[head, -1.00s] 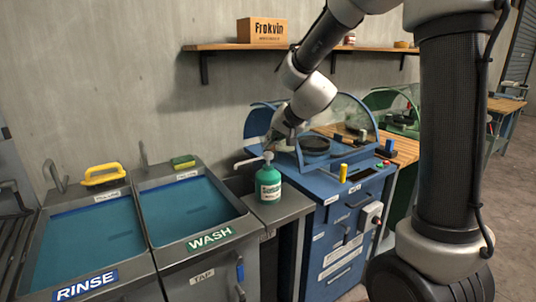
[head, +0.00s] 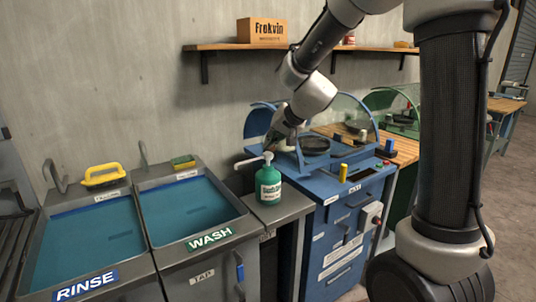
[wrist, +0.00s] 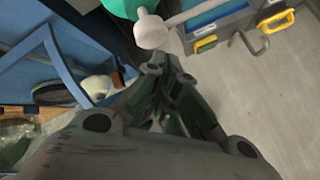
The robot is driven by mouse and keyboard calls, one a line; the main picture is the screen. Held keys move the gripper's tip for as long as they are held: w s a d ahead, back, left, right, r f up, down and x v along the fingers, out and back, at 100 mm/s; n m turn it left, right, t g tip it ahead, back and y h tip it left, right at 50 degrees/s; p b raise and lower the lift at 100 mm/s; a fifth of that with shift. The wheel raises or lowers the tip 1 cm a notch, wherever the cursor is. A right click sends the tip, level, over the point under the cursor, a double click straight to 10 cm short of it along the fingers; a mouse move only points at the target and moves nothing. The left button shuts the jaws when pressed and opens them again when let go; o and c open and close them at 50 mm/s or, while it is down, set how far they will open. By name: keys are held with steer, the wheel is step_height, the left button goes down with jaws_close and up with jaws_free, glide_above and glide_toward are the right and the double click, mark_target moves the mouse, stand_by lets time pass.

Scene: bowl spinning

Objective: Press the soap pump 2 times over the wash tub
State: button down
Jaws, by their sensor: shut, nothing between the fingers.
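The soap pump is a green bottle (head: 269,187) with a white pump head (head: 268,157), standing upright on the ledge right of the wash tub. Its white spout points left, towards the tub. In the wrist view the pump head (wrist: 151,32) and part of the green bottle (wrist: 122,7) show at the top. The wash tub (head: 226,233) holds blue water and bears a WASH label. My gripper (head: 269,148) is shut and empty, close above the pump head. In the wrist view its fingertips (wrist: 164,62) lie just below the pump head; I cannot tell whether they touch it.
The rinse tub (head: 87,288) is at the left, with a yellow-handled item (head: 103,174) behind it. A green-and-yellow sponge (head: 183,161) lies at the wash tub's back edge. A blue machine (head: 347,192) with a clear hood stands close on the right. A shelf (head: 222,47) runs along the wall.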

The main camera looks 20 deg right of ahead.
steer(key=shift+f, duration=0.15)
steer(key=shift+f, duration=0.3)
steer(key=shift+f, duration=0.9)
stand_by(0.7)
steer(key=shift+r, duration=1.35)
steer(key=shift+r, duration=2.5)
